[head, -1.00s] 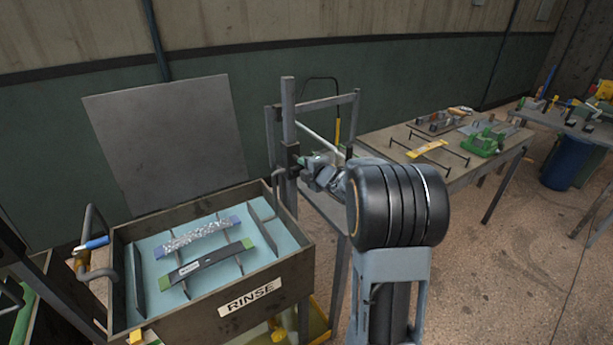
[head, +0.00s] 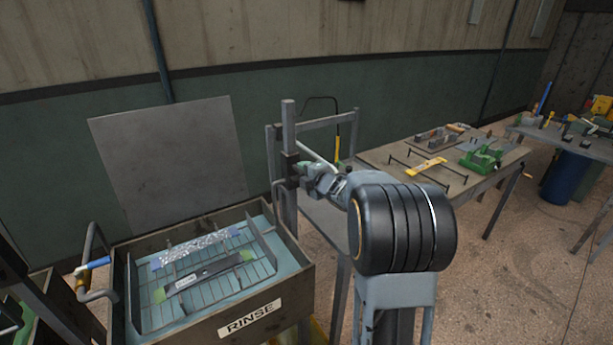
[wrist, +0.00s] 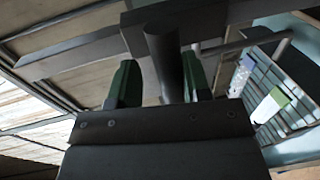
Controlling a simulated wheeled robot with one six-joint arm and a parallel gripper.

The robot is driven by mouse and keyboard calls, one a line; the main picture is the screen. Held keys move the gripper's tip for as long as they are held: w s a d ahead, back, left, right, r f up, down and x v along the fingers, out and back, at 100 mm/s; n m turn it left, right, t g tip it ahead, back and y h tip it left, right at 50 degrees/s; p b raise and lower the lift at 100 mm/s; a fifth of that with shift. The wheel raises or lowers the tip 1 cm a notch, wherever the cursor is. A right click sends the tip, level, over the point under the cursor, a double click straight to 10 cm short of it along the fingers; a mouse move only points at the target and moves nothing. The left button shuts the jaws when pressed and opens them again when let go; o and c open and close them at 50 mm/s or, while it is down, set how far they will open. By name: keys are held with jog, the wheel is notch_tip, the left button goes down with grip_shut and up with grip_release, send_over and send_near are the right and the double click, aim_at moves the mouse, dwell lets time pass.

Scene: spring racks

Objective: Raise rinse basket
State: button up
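The rinse basket (head: 262,241), a wire grid with upright dark plates, sits inside the tank labelled RINSE (head: 300,275). Its grid shows clearly at the blue-green liquid's surface. A speckled strip with blue ends (head: 196,247) and a dark strip with green ends (head: 207,270) lie across it. My gripper (head: 305,172) is at a dark collar (head: 290,168) on the upright post behind the tank's right corner. In the wrist view, the green fingers (wrist: 160,85) stand on both sides of a dark round bar (wrist: 165,55) and appear closed on it. The basket (wrist: 290,95) also shows at right there.
A grey panel (head: 168,150) stands behind the tank. A pipe with a blue handle (head: 93,264) is at its left. A workbench (head: 395,158) with a yellow bar and green clamp stands to the right. Open floor (head: 500,280) lies at front right.

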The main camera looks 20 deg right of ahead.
jog(key=shift+o, duration=0.5)
jog(key=shift+f, duration=0.15)
jog(key=shift+s, duration=0.15)
jog(key=shift+s, duration=0.25)
jog(key=b+v, duration=0.1)
jog(key=v, duration=1.2)
jog(key=shift+b, duration=0.3)
